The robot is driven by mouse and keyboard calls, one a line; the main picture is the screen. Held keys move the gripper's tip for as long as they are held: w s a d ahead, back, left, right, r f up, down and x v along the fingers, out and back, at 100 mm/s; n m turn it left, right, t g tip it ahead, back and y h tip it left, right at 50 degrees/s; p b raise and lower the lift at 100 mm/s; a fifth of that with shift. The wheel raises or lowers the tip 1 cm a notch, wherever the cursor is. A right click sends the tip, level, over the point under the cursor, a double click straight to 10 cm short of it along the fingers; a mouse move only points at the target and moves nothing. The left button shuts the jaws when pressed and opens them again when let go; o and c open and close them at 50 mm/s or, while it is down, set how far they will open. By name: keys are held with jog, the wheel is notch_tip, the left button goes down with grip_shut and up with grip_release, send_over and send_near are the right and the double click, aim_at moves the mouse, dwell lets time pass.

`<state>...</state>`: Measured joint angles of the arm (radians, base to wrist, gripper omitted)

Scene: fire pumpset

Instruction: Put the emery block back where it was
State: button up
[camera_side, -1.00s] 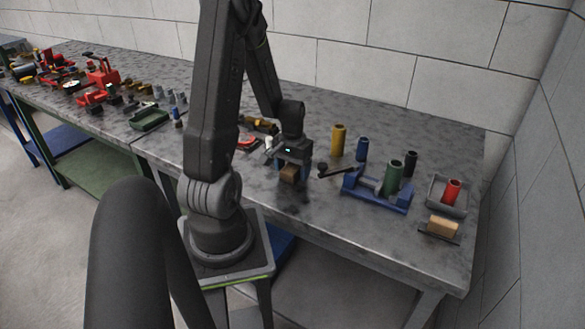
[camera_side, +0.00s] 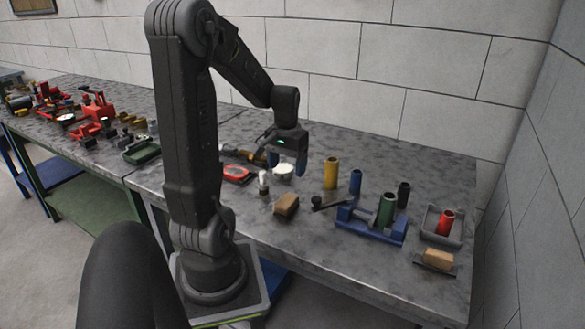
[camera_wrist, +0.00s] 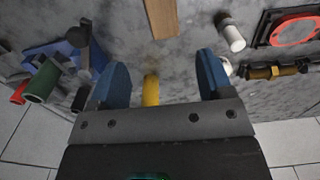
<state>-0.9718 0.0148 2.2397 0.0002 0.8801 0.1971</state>
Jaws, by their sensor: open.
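A brown block (camera_side: 286,204), which I take to be the emery block, lies on the grey bench top. In the wrist view the block (camera_wrist: 161,18) shows at the top edge, partly cut off. My gripper (camera_side: 287,168) is raised above the bench, behind the block and clear of it. Its blue fingers are apart with nothing between them, as the wrist view of my gripper (camera_wrist: 162,64) also shows. A second, lighter tan block (camera_side: 437,257) sits on a dark base at the right.
A white bottle (camera_side: 263,182), a white round item (camera_side: 283,171) and a red-framed piece (camera_side: 236,174) lie left of and behind the block.

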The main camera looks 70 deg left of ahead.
jog(key=w+d+r+m+t+y, duration=0.1)
jog(key=w+d+r+m, duration=0.15)
jog(key=d, duration=0.45)
jog(key=w+d+r+m+t, duration=0.2)
jog(key=d+r, duration=0.2)
jog(key=d, duration=0.4)
jog(key=s+d+r+m+t, duration=0.1)
jog(key=s+d+r+m, duration=0.1)
jog(key=d, duration=0.4)
jog(key=s+d+r+m+t+h, duration=0.1)
jog(key=s+d+r+m, duration=0.1)
jog(key=d, duration=0.4)
jog(key=shift+s+t, duration=0.3)
jog(key=shift+s, duration=0.25)
